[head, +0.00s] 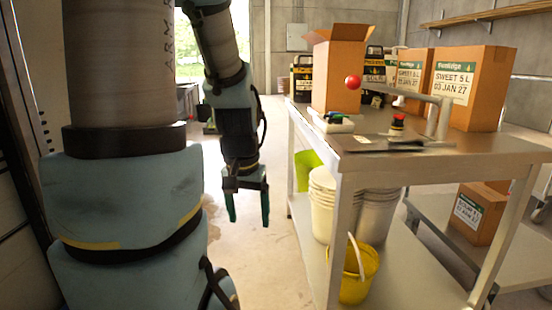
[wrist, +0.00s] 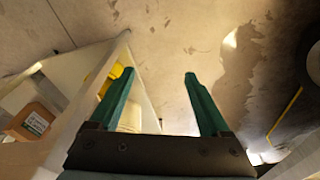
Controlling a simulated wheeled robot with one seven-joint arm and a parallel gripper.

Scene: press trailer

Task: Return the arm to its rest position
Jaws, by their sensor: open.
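My arm hangs folded on the left in the head view. My gripper (head: 247,207) points down over the floor, left of the workbench (head: 445,162), and is apart from it. The two green fingers are spread with nothing between them. In the wrist view my gripper (wrist: 158,75) is also open and empty above the stained concrete floor (wrist: 165,40).
On the workbench are an open carton (head: 337,75), labelled cartons (head: 472,88), a red ball-topped lever (head: 353,82) and small items. White buckets (head: 322,200) and a yellow bucket (head: 357,272) stand on its lower shelf. Floor near the gripper is clear.

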